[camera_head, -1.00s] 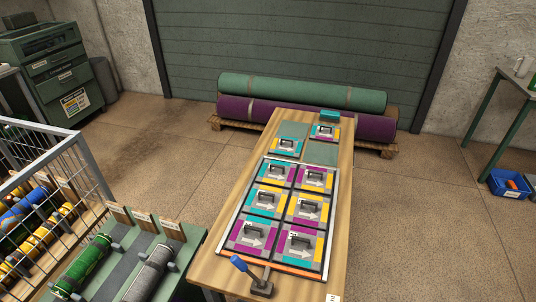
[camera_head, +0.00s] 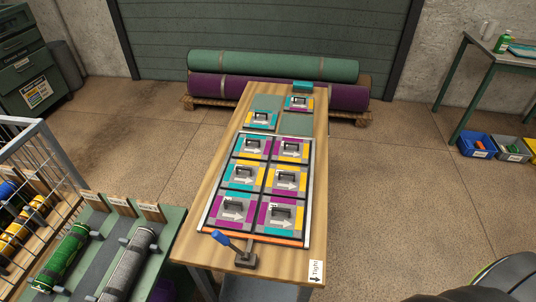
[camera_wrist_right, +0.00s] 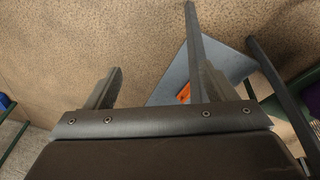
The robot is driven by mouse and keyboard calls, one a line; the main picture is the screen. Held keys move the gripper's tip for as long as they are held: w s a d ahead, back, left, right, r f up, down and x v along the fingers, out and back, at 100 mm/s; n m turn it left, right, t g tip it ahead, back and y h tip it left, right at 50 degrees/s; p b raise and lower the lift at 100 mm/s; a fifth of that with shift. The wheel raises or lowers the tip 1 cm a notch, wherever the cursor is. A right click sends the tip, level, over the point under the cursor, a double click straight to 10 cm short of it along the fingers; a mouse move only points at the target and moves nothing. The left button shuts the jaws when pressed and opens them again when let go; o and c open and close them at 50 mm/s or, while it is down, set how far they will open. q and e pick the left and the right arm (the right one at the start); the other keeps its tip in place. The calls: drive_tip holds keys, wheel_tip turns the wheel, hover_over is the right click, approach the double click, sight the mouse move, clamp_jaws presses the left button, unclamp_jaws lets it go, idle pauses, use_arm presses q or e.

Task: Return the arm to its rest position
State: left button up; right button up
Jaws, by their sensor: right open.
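My right gripper (camera_wrist_right: 160,82) is open and empty in the right wrist view, its two dark fingers spread apart over the brown floor. In the head view a dark rounded part, probably of my right arm, shows at the lower right corner; the gripper itself is not seen there. My left gripper is in neither view. The wooden table (camera_head: 220,140) stands in the middle of the head view. On it a framed grid (camera_head: 264,188) holds several coloured tiles with handles and arrows. One more tile (camera_head: 261,119) and another tile (camera_head: 299,103) lie beyond the grid.
A blue-handled lever (camera_head: 232,245) stands at the table's near edge. A rack with rolls (camera_head: 65,257) is at lower left. Rolled rugs (camera_head: 270,67) lie behind the table. A green table (camera_head: 500,58) and a blue bin (camera_head: 476,146) are at right. Floor (camera_head: 400,200) right of the table is clear.

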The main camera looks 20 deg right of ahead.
drive_tip(key=s+a+f+g, duration=0.1)
drive_tip(key=s+f, duration=1.3)
drive_tip(key=shift+a+f+b, duration=0.15)
drive_tip(key=shift+a+b, duration=0.05)
drive_tip(key=shift+b, duration=0.1)
